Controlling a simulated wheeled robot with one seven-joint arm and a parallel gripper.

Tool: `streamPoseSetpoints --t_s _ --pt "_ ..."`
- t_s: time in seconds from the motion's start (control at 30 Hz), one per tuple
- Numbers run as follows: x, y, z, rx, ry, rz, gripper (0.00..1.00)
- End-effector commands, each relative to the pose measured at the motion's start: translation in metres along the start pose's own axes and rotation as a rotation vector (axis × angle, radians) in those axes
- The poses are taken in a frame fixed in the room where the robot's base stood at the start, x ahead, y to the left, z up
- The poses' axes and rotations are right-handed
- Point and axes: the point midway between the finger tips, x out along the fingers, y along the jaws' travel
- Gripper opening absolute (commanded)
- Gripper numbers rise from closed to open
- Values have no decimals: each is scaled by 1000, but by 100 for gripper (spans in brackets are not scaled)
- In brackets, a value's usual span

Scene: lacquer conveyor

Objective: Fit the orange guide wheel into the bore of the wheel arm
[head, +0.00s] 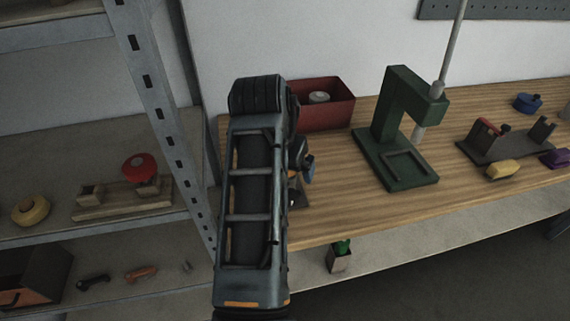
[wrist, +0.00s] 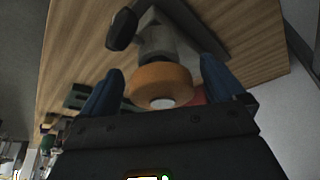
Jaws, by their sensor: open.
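The orange guide wheel (wrist: 160,78) shows in the wrist view with a pale round hub facing me. It lies between the two blue fingers of my gripper (wrist: 163,72). The gripper is open, with a gap on each side of the wheel. Just beyond the wheel is a grey part (wrist: 158,42), which may be the wheel arm, with a dark rounded knob (wrist: 121,30) beside it. The wheel hides where it meets this part, so I cannot tell whether it is in a bore. In the head view my arm covers most of this spot.
On the wooden bench (head: 330,222) stand a red bin (head: 328,112), a green press (head: 395,165) and a dark fixture (head: 490,148). A yellow block (head: 503,169) lies in front of the fixture. A metal shelf upright (head: 165,115) rises close left of my arm.

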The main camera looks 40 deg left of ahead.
Motion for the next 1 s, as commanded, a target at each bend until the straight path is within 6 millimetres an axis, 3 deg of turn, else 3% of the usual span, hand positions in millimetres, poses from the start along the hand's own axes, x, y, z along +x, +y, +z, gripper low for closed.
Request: streamPoseSetpoints --t_s 0.23,0.7,1.0 --pt "-8 0 0 0 2 0 96" --pt "-73 0 0 0 2 -1 96" --pt "-78 0 0 0 0 0 96"
